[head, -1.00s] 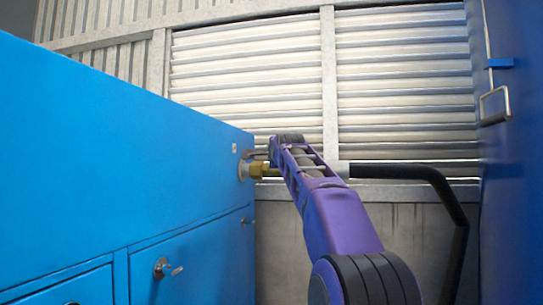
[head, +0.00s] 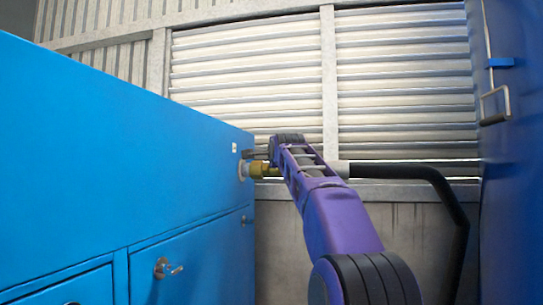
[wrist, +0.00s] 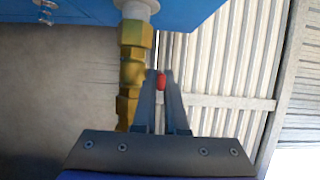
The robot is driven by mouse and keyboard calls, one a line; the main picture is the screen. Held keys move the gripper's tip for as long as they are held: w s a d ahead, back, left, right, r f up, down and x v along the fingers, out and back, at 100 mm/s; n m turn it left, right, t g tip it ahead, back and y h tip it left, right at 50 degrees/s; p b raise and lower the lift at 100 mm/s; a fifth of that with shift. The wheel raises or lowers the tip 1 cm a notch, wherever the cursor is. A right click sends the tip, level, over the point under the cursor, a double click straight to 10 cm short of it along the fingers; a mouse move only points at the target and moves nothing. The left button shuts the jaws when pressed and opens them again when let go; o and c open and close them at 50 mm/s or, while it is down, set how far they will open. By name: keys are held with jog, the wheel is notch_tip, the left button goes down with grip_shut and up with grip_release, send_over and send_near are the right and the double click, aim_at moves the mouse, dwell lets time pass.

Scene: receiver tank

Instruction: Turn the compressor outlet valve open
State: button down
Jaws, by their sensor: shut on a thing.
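The compressor outlet valve is a brass fitting (head: 259,169) on the end face of the blue cabinet (head: 110,150). In the wrist view the brass valve body (wrist: 133,70) hangs from a pale collar below the blue panel. My gripper (wrist: 160,80) is shut on a small red handle (wrist: 161,82) just to the right of the brass body. Only the handle's red end shows between the fingers; the rest is hidden. In the head view my gripper (head: 250,154) is small and dark beside the valve, and my purple arm covers part of the pipe.
A black hose (head: 410,173) runs right from the valve line and bends down. A tall blue panel with a metal handle (head: 494,106) stands at the right. A louvred wall (head: 250,75) is behind. Cabinet doors with keyed locks (head: 168,268) are at lower left.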

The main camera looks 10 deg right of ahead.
jog(key=shift+d+f, duration=0.1)
jog(key=shift+d, duration=0.05)
dwell(0.4)
jog(key=d+n+y, duration=0.1)
jog(key=y, duration=0.1)
jog(key=d+n+g+y, duration=0.1)
jog(key=n+y, duration=0.1)
jog(key=d+n+y, duration=0.1)
jog(key=y, duration=0.1)
jog(key=shift+s+d+y, duration=0.2)
jog(key=shift+d+y, duration=0.05)
jog(key=shift+y, duration=0.15)
jog(key=shift+n, duration=0.3)
jog(key=c, duration=1)
grip_release()
jog(key=shift+o, duration=0.2)
jog(key=shift+s, duration=0.1)
